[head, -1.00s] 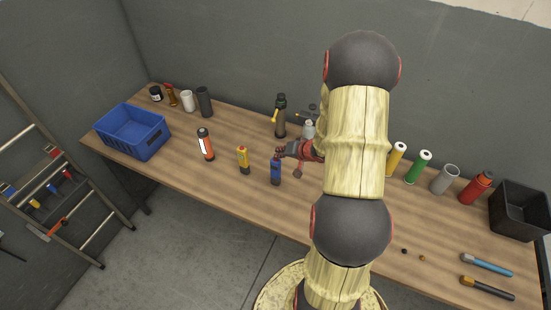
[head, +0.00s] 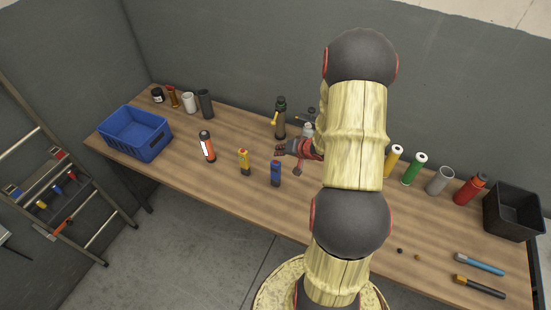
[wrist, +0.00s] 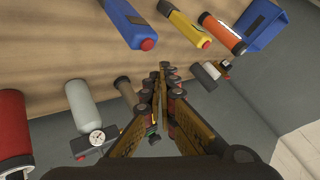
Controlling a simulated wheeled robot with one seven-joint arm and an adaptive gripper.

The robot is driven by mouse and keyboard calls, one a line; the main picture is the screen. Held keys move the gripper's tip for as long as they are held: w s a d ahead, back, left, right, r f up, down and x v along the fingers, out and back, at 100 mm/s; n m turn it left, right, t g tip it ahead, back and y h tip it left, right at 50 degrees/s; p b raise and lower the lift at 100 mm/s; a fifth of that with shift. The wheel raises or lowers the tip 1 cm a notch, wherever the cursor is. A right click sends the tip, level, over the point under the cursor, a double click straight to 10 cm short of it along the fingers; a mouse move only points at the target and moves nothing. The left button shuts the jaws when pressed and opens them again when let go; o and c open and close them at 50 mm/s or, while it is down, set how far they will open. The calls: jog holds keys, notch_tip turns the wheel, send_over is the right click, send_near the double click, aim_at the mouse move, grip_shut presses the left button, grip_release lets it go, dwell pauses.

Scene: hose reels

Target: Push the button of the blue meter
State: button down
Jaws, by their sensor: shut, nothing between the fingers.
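The blue meter (head: 275,175) stands upright on the workbench, near its front edge. In the wrist view the blue meter (wrist: 124,20) shows at the top, with a red button (wrist: 148,44) on its end. My gripper (head: 280,149) is just above and behind the blue meter in the head view, with a small gap between them. In the wrist view my gripper (wrist: 163,72) is shut and empty, and its tips lie off to the side of the button, apart from it.
A yellow meter (head: 244,162) stands left of the blue one, then an orange-and-white cylinder (head: 207,147) and a blue crate (head: 135,135). A dark bottle (head: 280,118) and a grey bottle with a gauge (wrist: 84,103) stand behind. Bare bench (head: 225,195) lies in front.

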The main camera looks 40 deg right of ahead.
notch_tip(320, 180, up, 4)
jog(key=p, duration=0.4)
jog(key=shift+p, duration=0.35)
